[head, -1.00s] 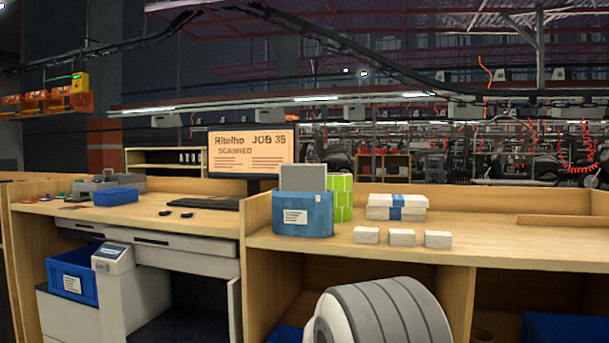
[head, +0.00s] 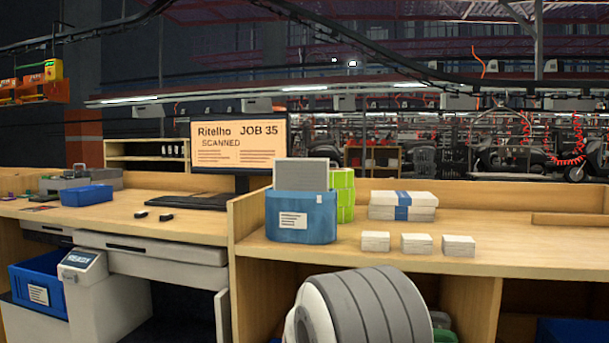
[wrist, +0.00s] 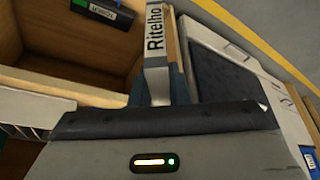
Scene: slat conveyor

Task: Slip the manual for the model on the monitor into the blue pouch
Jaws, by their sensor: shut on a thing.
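The monitor (head: 240,145) in the head view reads "Ritelho JOB 35 SCANNED". The blue pouch (head: 301,232) stands upright on the right-hand counter, with a white label on its front and a grey panel (head: 301,174) rising from its top. In the wrist view my gripper (wrist: 158,92) is shut on a thin manual (wrist: 156,68) whose pale spine reads "Ritelho". The manual points away from the gripper; its covers are mostly hidden.
A green item (head: 343,190) stands right behind the pouch. A banded white stack (head: 402,213) and three small white stacks (head: 416,244) lie to its right. In the wrist view a wooden compartment (wrist: 50,40) with a dark tag lies left of the manual.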

